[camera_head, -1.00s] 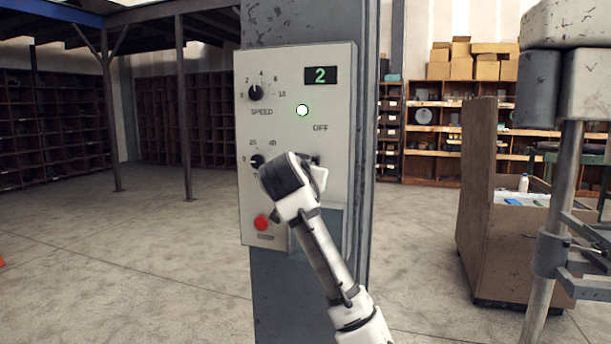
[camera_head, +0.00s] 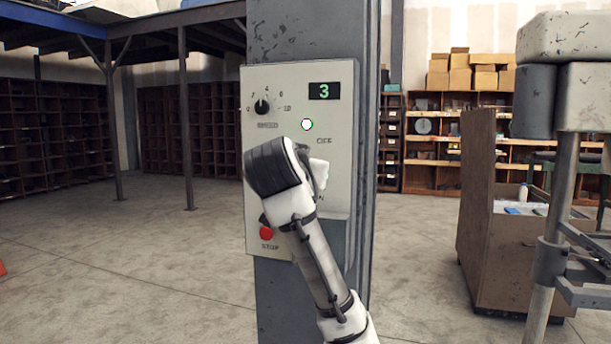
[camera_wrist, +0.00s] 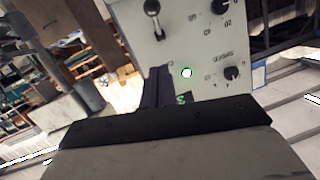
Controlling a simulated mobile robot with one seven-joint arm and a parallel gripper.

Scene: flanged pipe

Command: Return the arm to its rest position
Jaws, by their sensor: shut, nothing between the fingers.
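My arm rises in front of a grey control panel (camera_head: 344,85), with its dark wrist end (camera_head: 275,165) before the panel's middle. My gripper (camera_wrist: 158,72) shows in the wrist view as dark fingers, shut and empty, with the panel beyond, upside down. The fingertips are hidden in the head view. The panel's display (camera_head: 324,91) reads a green 3. A white lamp with a green rim (camera_head: 307,125) sits below it. The speed knob (camera_head: 262,106) is at upper left, the red stop button (camera_head: 267,233) at lower left. A toggle lever (camera_wrist: 153,15) shows in the wrist view.
The panel is fixed to a thick grey column (camera_head: 310,30). A brown cabinet (camera_head: 478,205) and a metal stand (camera_head: 560,200) are at right. Shelves with boxes (camera_head: 460,70) stand behind. The floor at left (camera_head: 130,260) is open.

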